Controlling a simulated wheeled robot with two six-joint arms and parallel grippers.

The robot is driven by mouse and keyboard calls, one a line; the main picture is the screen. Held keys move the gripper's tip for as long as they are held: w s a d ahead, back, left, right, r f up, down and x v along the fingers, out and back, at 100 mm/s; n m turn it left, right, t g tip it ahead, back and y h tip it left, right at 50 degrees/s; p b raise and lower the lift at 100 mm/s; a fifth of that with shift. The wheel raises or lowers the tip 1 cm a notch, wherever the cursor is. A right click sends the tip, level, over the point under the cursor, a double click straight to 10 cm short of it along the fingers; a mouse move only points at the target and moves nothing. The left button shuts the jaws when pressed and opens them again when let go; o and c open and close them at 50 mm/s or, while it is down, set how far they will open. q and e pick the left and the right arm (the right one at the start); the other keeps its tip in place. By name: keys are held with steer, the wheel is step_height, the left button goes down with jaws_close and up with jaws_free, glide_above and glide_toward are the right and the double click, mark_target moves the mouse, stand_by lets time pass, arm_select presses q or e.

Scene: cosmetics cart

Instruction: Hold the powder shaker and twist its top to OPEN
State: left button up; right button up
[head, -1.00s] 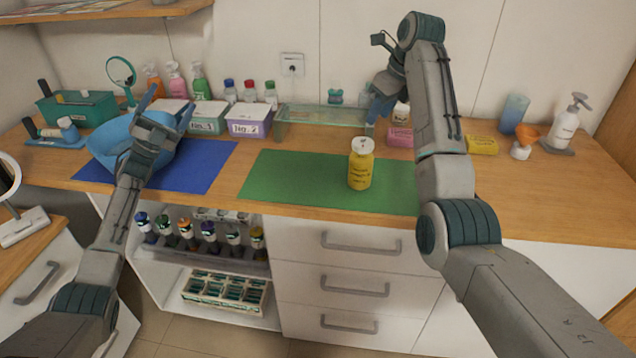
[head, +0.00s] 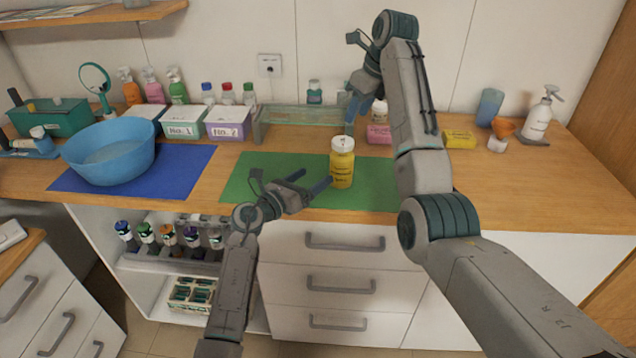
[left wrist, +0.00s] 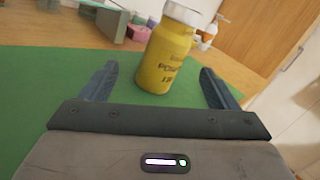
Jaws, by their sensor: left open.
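The powder shaker (head: 342,168) is a yellow bottle with a white top (head: 342,144). It stands upright on the green mat (head: 262,172). My left gripper (head: 313,180) is open and empty, low over the mat just left of the shaker, its fingers pointing at it. In the left wrist view the shaker (left wrist: 166,55) stands ahead, between the lines of the two fingers and apart from both. My right gripper (head: 358,108) hangs behind the shaker, near the clear rack's right end and apart from the shaker. Its finger gap is unclear.
A blue bowl (head: 108,152) sits on the blue mat (head: 188,170) at left. A clear greenish rack (head: 300,120) stands behind the green mat. A pink block (head: 379,134), a yellow block (head: 459,139) and a pump bottle (head: 538,118) stand at right. The front right counter is clear.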

mark_target(343, 162)
arm_select(q)
steer(key=shift+s+d+m+t+y, duration=0.2)
steer(key=shift+s+d+m+y, duration=0.1)
steer(key=shift+d+m+y, duration=0.25)
steer(key=shift+s+d+m+t+y, duration=0.25)
steer(key=shift+d+m+y, duration=0.2)
steer(key=shift+d+y, duration=0.15)
steer(key=x, duration=1)
steer(key=shift+w+d+f, duration=0.1)
steer(key=shift+w+d, duration=0.1)
steer(key=shift+w, duration=0.15)
steer(key=shift+c, duration=0.2)
